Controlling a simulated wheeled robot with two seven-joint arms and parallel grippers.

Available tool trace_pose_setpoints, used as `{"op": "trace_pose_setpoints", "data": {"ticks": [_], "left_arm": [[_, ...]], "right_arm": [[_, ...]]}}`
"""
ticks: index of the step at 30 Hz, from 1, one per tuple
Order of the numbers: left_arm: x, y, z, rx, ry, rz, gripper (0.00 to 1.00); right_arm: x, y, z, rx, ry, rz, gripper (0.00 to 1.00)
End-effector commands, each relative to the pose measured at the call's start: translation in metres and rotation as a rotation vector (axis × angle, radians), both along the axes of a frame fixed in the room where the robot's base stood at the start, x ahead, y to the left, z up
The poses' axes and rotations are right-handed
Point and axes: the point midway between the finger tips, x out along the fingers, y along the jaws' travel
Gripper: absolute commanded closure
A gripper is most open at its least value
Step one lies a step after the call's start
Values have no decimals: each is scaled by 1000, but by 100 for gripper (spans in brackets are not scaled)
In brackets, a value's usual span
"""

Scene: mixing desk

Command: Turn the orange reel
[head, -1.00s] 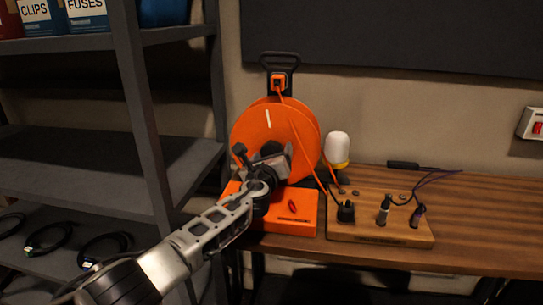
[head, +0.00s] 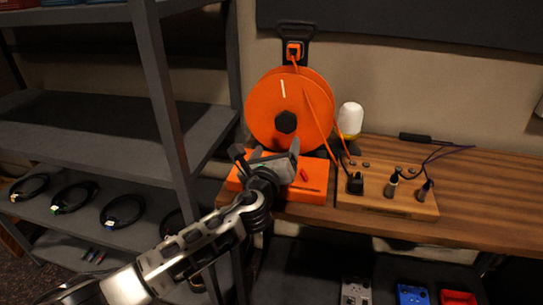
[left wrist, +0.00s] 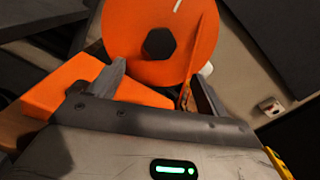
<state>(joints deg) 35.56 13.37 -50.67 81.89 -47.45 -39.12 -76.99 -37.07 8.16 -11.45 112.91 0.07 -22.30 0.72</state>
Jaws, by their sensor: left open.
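The orange reel (head: 290,100) stands upright at the back left of the wooden desk, on an orange base (head: 312,184). It has a dark hexagonal hub (head: 286,122) and a white mark near its top. My left gripper (head: 268,153) is open and empty in front of the reel, just below the hub. In the left wrist view the reel (left wrist: 185,45) and its hub (left wrist: 159,43) lie beyond the two spread fingers (left wrist: 160,80), apart from them. An orange cable runs from the plug above the reel down its right side. My right gripper is not in view.
A wooden block (head: 385,206) with plugs and cables sits right of the base. A white and yellow lamp (head: 350,120) stands behind it. A grey shelf (head: 60,140) with coiled cables is at the left.

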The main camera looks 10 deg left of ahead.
Motion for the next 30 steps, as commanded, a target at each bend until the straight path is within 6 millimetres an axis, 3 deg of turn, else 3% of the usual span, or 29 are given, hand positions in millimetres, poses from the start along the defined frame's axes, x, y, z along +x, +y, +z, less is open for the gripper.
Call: {"op": "trace_pose_setpoints", "data": {"ticks": [3,9,22,26,30], "left_arm": [[-21,2,-1,0,1,-1,23],[-38,5,0,1,0,0,23],[-43,5,-5,-29,17,-1,23],[-64,6,-43,-254,151,-5,23],[-117,12,-114,-780,417,60,23]], "right_arm": [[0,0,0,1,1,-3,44],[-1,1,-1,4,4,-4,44],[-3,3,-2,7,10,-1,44],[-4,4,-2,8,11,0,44],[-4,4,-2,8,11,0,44]]}}
